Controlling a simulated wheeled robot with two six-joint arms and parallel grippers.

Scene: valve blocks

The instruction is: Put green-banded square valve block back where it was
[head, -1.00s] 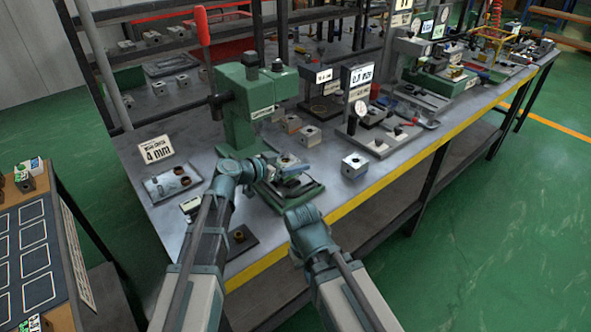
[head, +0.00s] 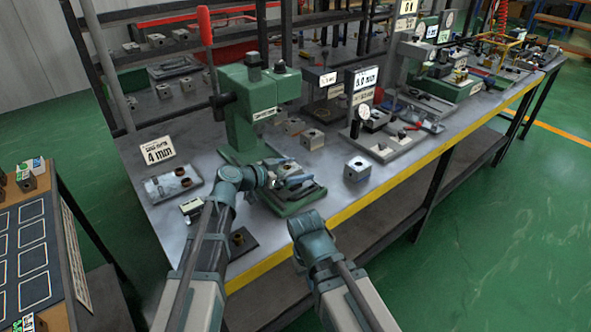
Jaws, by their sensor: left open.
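My left gripper (head: 284,176) is open at the green arbor press (head: 246,102), just over the press's base (head: 290,203). A small grey block (head: 292,170) shows there beside the fingers, partly covered by them; I cannot tell whether they touch it. I cannot make out a green band on it. Grey square blocks stand on the bench to the right of the press, one (head: 357,168) near the front edge and another (head: 313,138) further back. My right arm ends in front of the bench, and its fingers do not show.
A "4 mm" sign (head: 158,151) and a tray with rings (head: 172,186) are left of the press. A gauge stand (head: 377,148) is to the right. A side table (head: 66,262) with outlined squares and small green-marked blocks (head: 26,182) is at the far left.

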